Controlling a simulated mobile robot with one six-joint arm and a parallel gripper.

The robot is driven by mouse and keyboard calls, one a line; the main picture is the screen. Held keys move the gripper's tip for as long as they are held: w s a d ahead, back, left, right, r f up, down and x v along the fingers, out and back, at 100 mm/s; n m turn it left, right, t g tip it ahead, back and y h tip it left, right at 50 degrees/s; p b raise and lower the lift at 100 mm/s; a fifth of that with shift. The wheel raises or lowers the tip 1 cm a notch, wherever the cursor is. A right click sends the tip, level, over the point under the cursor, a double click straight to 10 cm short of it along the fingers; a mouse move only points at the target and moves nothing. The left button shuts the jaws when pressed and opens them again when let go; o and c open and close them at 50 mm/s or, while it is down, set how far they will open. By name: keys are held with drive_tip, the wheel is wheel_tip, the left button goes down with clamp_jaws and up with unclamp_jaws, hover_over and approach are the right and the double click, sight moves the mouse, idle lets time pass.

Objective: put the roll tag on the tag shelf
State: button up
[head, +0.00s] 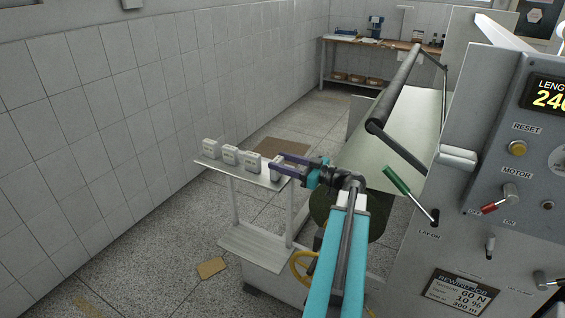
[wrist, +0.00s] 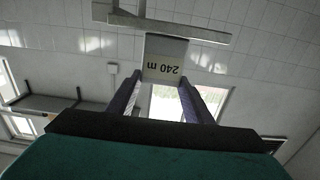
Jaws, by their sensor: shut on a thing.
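The roll tag (wrist: 165,58) is a pale plate printed "240 m", upside down in the wrist view. It is held between the two dark fingers of my gripper (wrist: 164,84). Whether the tag touches the board cannot be told. Three other white tags stand in a row on the board: one at the left (head: 210,148), one in the middle (head: 230,155) and one nearest my gripper (head: 251,162).
The grey machine panel (head: 490,190) with a display, buttons and levers fills the right side. A dark roller (head: 398,85) stands behind my arm. A lower white shelf board (head: 255,246) is under the top one. A tiled wall (head: 100,130) rises at the left.

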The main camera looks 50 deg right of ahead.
drive_tip(key=shift+f, duration=0.1)
drive_tip(key=o, duration=1)
drive_tip(key=shift+o, duration=0.2)
drive_tip(key=b+v, duration=0.2)
drive_tip(key=v, duration=0.5)
drive_tip(key=shift+s, duration=0.25)
